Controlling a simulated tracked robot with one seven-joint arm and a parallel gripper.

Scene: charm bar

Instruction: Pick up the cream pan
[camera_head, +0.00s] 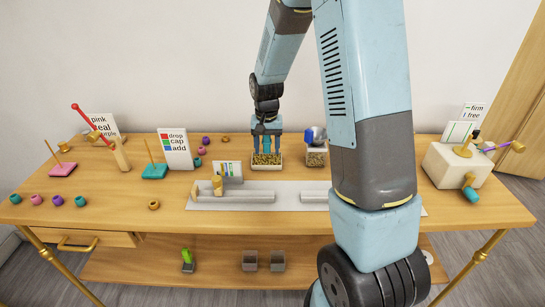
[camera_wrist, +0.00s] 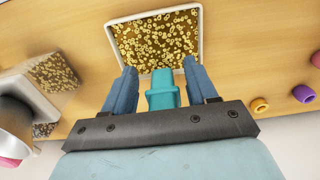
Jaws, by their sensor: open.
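The cream pan (camera_head: 267,168) is a shallow, pale rectangular tray of small gold rings on the wooden table, left of my large arm link. In the wrist view the pan (camera_wrist: 112,45) fills the top middle. My gripper (camera_head: 267,151) points down at the pan, its blue fingers apart. In the wrist view my gripper (camera_wrist: 160,68) has its fingertips near the pan's near edge. A teal block (camera_wrist: 163,92) shows between the fingers; I cannot tell what it belongs to. Whether the fingers touch the pan is unclear.
A clear container of gold pieces (camera_head: 316,158) stands right of the pan, with a blue and white item above. A pale rail tray (camera_head: 285,187) lies in front. A sign (camera_head: 174,148) and loose colored rings (camera_head: 202,151) are left. A cream box machine (camera_head: 456,166) stands far right.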

